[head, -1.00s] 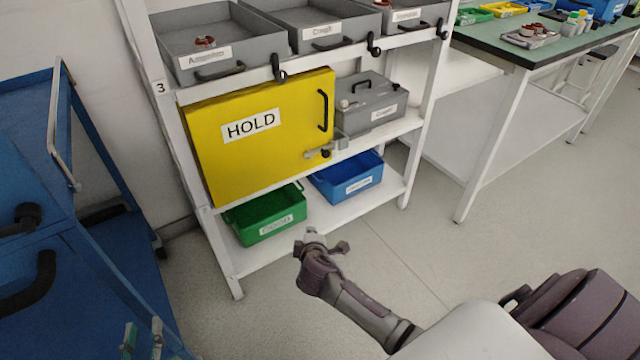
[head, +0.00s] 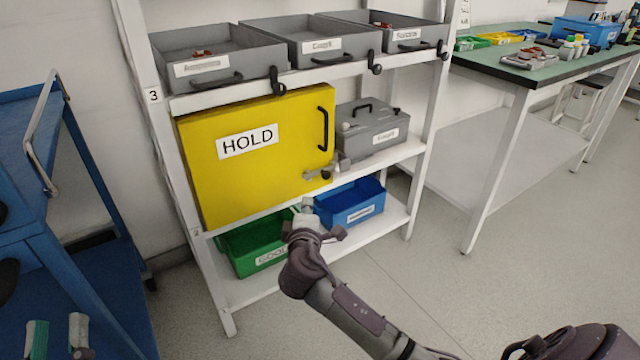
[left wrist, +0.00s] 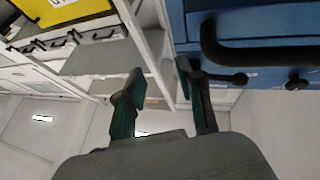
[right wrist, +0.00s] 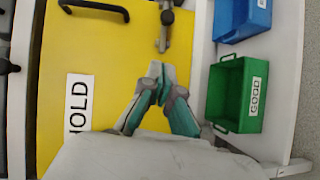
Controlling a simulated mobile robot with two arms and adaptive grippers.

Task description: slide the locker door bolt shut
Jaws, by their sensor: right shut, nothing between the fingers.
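The yellow locker door (head: 215,180), marked HOLD, is closed flat on the middle shelf; it also shows in the right wrist view (right wrist: 105,55). The metal bolt (head: 318,174) sits at its lower right edge, below the black handle (head: 323,128); it also shows in the right wrist view (right wrist: 163,30). I cannot tell how far the bolt is slid. My right gripper (head: 306,208) is shut and empty, just below the bolt and apart from it. In the right wrist view its fingertips (right wrist: 157,75) meet in front of the door. My left gripper (head: 57,335) is open and empty, far left; its spread fingers show in the left wrist view (left wrist: 165,85).
A green bin (head: 232,242) and a blue bin (head: 350,205) stand on the bottom shelf, near my right gripper. A grey case (head: 372,130) stands right of the door. Grey trays (head: 210,62) line the shelf above. A blue cart (head: 75,240) stands left.

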